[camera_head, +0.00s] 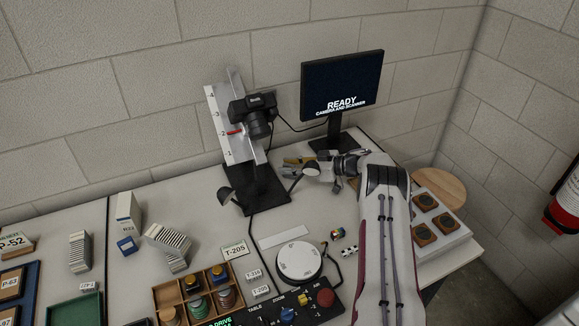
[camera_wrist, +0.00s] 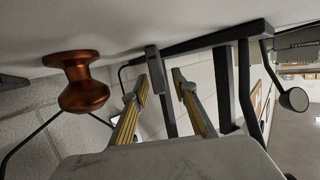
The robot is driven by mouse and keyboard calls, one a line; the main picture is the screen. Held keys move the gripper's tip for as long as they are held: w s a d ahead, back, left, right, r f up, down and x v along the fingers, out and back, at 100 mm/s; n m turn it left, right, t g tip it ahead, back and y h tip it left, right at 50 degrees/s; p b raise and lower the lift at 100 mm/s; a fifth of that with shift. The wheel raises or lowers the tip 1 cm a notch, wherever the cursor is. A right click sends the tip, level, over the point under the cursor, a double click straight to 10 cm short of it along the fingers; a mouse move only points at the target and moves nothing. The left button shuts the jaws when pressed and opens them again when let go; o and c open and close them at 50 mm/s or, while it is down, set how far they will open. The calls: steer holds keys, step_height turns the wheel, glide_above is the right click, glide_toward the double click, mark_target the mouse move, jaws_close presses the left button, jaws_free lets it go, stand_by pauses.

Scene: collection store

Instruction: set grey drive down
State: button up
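My gripper (camera_head: 289,167) is low over the table, right of the black camera stand base (camera_head: 262,190). In the wrist view its two yellow-padded fingers (camera_wrist: 161,80) stand apart. A slim grey block (camera_wrist: 155,68), which looks like the grey drive, shows between the fingertips, nearer the left one. A gap shows on its right side. I cannot tell whether the left finger touches it. The drive cannot be made out in the head view.
A copper-coloured knob-shaped object (camera_wrist: 80,82) is close on the left in the wrist view. A round lamp head (camera_wrist: 294,99) is at right. The monitor (camera_head: 342,85) stands behind my gripper. A white dial (camera_head: 299,261) and coloured controls are in front.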

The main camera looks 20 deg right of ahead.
steer(key=shift+r, duration=0.1)
steer(key=shift+s+d+r, duration=0.25)
steer(key=shift+s+d, duration=0.1)
steer(key=shift+d, duration=0.05)
steer(key=v, duration=1.1)
steer(key=shift+a, duration=0.1)
steer(key=shift+w+r, duration=0.1)
steer(key=shift+r, duration=0.05)
